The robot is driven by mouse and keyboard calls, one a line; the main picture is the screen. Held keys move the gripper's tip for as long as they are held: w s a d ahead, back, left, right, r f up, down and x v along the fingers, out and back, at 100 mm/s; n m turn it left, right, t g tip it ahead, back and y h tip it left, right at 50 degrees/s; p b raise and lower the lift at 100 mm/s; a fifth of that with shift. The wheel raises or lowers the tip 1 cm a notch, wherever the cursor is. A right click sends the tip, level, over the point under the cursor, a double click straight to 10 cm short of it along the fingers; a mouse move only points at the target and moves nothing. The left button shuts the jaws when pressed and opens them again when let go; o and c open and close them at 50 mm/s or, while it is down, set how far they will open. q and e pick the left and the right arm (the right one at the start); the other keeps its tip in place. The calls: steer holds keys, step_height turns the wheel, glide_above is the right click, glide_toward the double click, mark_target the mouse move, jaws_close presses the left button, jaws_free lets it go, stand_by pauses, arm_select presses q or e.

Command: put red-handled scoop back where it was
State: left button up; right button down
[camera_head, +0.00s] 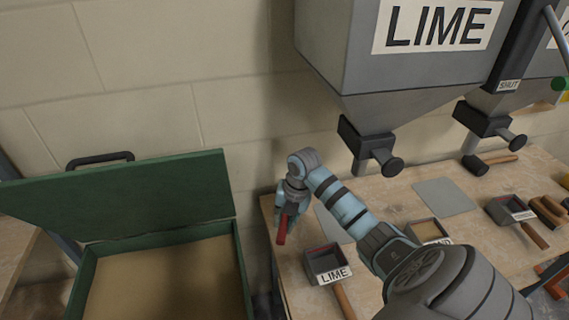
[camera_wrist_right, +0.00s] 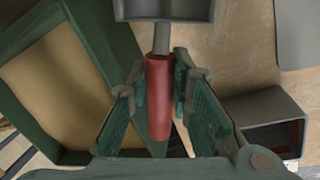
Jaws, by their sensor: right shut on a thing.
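The red-handled scoop shows its red handle (camera_head: 282,229) below my right gripper (camera_head: 287,207), at the left end of the wooden bench. In the wrist view, the red handle (camera_wrist_right: 159,95) lies between the two fingers of the right gripper (camera_wrist_right: 160,92), which is shut on it. The scoop's grey head (camera_wrist_right: 164,9) is at the top of that view and partly cut off. In the head view the scoop head is hidden by the gripper. My left gripper is not in view.
A green box (camera_head: 243,268) with its lid raised stands left of the bench. A scoop labelled LIME (camera_head: 325,262) and a grey plate (camera_head: 334,224) lie near my arm. Another bare grey plate (camera_head: 443,196) is further right. The LIME hopper (camera_head: 400,70) hangs above the bench.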

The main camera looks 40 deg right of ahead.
steer(key=shift+s+x, duration=0.15)
steer(key=shift+x, duration=0.65)
steer(key=shift+s+x, duration=0.1)
steer(key=shift+x, duration=0.65)
steer(key=shift+d+f, duration=0.15)
steer(key=shift+d, duration=0.05)
steer(key=c, duration=1.5)
jaws_free()
steer(key=shift+o, duration=0.2)
steer(key=v, duration=1.2)
steer(key=shift+p, duration=0.4)
steer(key=shift+a, duration=0.15)
